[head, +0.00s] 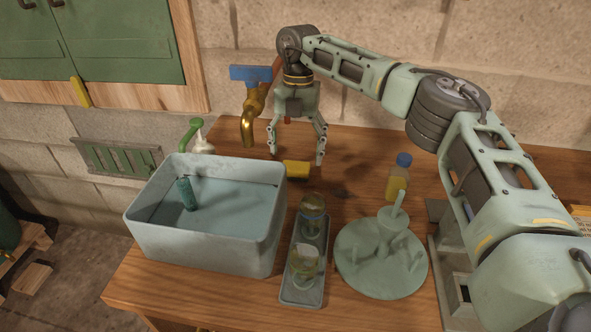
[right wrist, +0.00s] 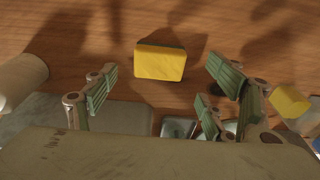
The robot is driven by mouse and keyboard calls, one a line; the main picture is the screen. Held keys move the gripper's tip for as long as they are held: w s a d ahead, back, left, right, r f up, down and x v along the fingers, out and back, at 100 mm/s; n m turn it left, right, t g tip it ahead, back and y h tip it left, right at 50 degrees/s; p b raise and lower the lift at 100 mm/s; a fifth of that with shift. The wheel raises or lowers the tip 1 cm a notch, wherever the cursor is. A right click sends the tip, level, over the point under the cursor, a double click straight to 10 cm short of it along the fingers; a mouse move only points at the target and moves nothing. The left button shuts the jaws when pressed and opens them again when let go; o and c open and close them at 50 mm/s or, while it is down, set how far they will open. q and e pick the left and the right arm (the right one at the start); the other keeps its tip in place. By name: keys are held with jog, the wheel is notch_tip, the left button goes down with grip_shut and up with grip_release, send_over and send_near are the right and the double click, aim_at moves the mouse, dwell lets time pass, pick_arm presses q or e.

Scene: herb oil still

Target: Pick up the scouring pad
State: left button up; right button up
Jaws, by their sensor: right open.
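The scouring pad (head: 296,169) is a small yellow block lying on the wooden table, behind the basin's right back corner. In the right wrist view the pad (right wrist: 160,62) shows its yellow side and a dark green edge along the top. My right gripper (head: 297,157) is open, fingers pointing down above the pad. In the right wrist view the fingers of the right gripper (right wrist: 165,85) stand wide apart to either side of the pad, with nothing between them touching it. My left gripper is not in view.
A grey basin (head: 205,237) with water and a green object stands left. A narrow tray (head: 302,299) holds glass jars. A round pale green plate (head: 350,277) bears a pale piece. A blue-capped yellow bottle (head: 397,183) stands right.

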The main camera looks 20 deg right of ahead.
aim_at(295, 165)
notch_tip(295, 165, down, 5)
jog(key=shift+s+a+r+p, duration=0.15)
jog(key=shift+p, duration=0.2)
jog(key=c, duration=1.1)
jog(key=shift+o, duration=0.2)
jog(key=shift+r, duration=0.1)
jog(key=shift+r+p, duration=0.6)
notch_tip(295, 165, up, 4)
jog(key=p, duration=0.3)
jog(key=shift+f, duration=0.2)
jog(key=s+d+r+p, duration=0.6)
jog(key=s, duration=0.3)
jog(key=shift+s+d, duration=0.25)
jog(key=shift+d, duration=0.15)
